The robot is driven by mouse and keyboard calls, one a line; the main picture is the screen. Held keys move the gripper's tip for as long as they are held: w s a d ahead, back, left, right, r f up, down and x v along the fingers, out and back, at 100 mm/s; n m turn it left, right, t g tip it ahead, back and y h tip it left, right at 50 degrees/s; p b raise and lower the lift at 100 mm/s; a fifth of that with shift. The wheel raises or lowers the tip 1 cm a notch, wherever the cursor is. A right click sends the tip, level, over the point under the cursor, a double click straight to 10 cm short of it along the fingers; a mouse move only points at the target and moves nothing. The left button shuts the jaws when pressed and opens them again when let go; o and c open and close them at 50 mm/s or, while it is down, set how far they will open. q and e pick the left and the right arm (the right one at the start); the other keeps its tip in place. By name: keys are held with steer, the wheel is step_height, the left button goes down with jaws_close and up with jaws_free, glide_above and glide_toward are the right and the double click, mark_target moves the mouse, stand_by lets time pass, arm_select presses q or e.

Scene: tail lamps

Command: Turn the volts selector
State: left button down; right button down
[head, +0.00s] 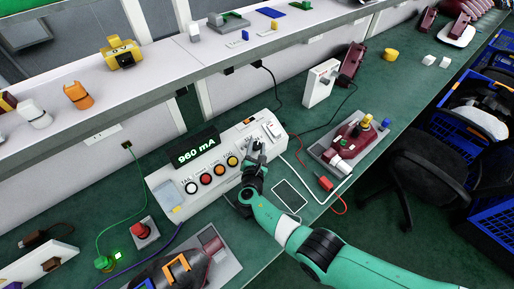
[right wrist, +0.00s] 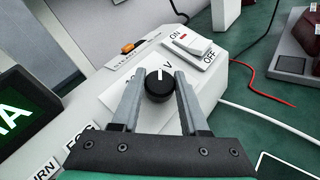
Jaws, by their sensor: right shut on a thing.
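A white control box (head: 176,198) stands on the green bench, with a display (head: 196,147) reading 960 mA and a row of coloured round buttons. The volts selector is a round black knob (right wrist: 158,86) with a white pointer mark, on the box's sloping face beside a "V" label. The mark points up in the right wrist view. My right gripper (head: 255,155) is at the box's right part. In the right wrist view its two fingers are around the knob's sides, shut on it. The knob is largely hidden in the head view. My left gripper is not in view.
An ON/OFF rocker switch (right wrist: 190,48) sits just beyond the knob. A shelf (head: 150,88) runs behind.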

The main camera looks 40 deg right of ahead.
steer(key=shift+r+m+g+h, duration=0.1)
steer(key=shift+m+g+h, duration=0.2)
steer(key=shift+m+g, duration=0.2)
steer(key=shift+c, duration=2.1)
jaws_free()
